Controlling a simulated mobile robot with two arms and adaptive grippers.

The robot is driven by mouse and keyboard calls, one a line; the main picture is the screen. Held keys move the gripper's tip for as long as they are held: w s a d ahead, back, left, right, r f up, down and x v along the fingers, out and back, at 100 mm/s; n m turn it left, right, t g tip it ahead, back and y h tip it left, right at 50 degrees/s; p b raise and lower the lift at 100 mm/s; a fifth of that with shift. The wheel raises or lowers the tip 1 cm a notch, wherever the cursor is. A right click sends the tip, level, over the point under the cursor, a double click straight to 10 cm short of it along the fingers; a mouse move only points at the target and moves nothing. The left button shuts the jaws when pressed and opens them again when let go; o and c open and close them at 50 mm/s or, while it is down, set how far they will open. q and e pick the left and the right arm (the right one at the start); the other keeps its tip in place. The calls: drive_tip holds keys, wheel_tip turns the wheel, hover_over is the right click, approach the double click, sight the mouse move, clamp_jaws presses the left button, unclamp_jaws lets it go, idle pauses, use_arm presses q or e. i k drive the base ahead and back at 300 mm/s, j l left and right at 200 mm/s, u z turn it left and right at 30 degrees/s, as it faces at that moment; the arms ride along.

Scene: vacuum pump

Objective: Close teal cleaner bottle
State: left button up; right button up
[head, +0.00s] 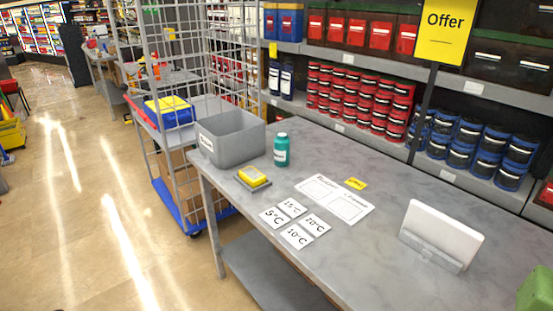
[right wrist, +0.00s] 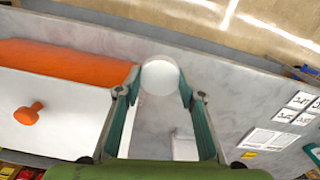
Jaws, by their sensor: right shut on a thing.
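The teal cleaner bottle (head: 282,150) stands upright on the grey table in the head view, just right of the grey bin. It has a white label, and its top is too small to tell whether a cap is on it. My right gripper (right wrist: 160,84) shows in the right wrist view, shut on a round white piece (right wrist: 160,75) between its fingertips. I cannot tell for sure what this piece is. My left gripper is in neither view.
On the table (head: 370,245) are a grey bin (head: 222,148), a yellow sponge (head: 253,174), temperature cards (head: 297,237), a white sheet (head: 335,197) and a stand (head: 440,235). The wrist view shows a white box with an orange knob (right wrist: 29,114) to the left.

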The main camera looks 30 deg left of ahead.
sight(282, 143)
drive_tip(key=i+j, duration=0.15)
drive_tip(key=j, duration=0.25)
drive_tip(key=i+j, duration=0.15)
drive_tip(key=j, duration=0.2)
drive_tip(key=i+j+u, duration=0.1)
drive_tip(key=j, duration=0.3)
drive_tip(key=i+j, duration=0.2)
drive_tip(key=j, duration=0.15)
drive_tip(key=i+j, duration=0.15)
drive_tip(key=j, duration=0.2)
